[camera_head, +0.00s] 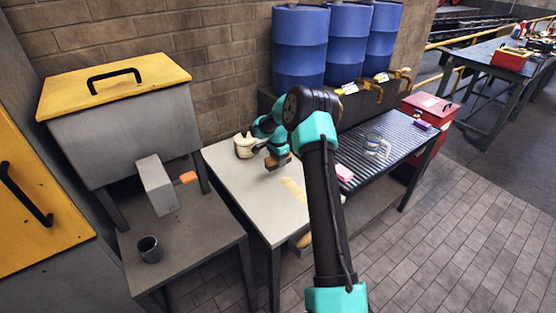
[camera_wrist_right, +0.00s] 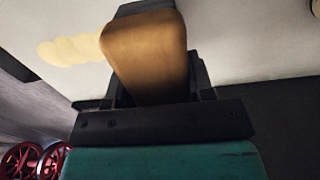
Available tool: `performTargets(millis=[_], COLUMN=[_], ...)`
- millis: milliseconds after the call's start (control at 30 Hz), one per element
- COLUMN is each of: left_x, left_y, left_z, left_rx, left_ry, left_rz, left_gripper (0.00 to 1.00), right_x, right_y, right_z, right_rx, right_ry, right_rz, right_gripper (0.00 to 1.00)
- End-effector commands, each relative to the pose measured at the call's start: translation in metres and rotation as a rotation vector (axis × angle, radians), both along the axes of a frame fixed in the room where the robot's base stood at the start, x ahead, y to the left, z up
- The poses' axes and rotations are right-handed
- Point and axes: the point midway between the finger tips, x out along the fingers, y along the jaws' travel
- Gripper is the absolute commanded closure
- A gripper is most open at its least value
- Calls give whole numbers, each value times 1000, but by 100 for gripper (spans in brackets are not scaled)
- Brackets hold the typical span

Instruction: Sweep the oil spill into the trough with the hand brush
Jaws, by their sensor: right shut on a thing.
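The oil spill is a pale yellow smear (camera_head: 294,189) on the light worktop (camera_head: 238,183) in the head view. It also shows at the upper left of the wrist view (camera_wrist_right: 70,49). My right gripper (camera_head: 274,153) is shut on the hand brush (camera_head: 278,163), above the worktop and just behind the spill. The brush's brown wooden body (camera_wrist_right: 147,55) fills the middle of the wrist view; its bristles are hidden. My left gripper is out of view.
A ribbed dark bench (camera_head: 400,145) adjoins on the right, with a pink block (camera_head: 344,173) and a clear glass item (camera_head: 376,147). Blue drums (camera_head: 300,45) stand behind. A dark cup (camera_head: 149,249) stands at left.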

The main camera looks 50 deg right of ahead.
Motion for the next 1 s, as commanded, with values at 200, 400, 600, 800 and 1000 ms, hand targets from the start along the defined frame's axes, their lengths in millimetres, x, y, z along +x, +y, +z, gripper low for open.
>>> performTargets(millis=[200, 400, 600, 800, 1000], left_x=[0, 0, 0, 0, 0], left_y=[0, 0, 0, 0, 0], left_z=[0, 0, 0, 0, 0], left_rx=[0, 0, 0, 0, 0], left_ry=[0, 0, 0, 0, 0], left_rz=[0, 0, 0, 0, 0], left_gripper=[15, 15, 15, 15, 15], right_x=[0, 0, -1, 0, 0], right_y=[0, 0, 0, 0, 0], right_z=[-2, -14, -31, -48, -57], right_rx=[0, 1, 1, 1, 1], right_ry=[1, 3, 2, 1, 1], right_rz=[1, 1, 1, 0, 1], right_gripper=[77, 77, 77, 77, 77])
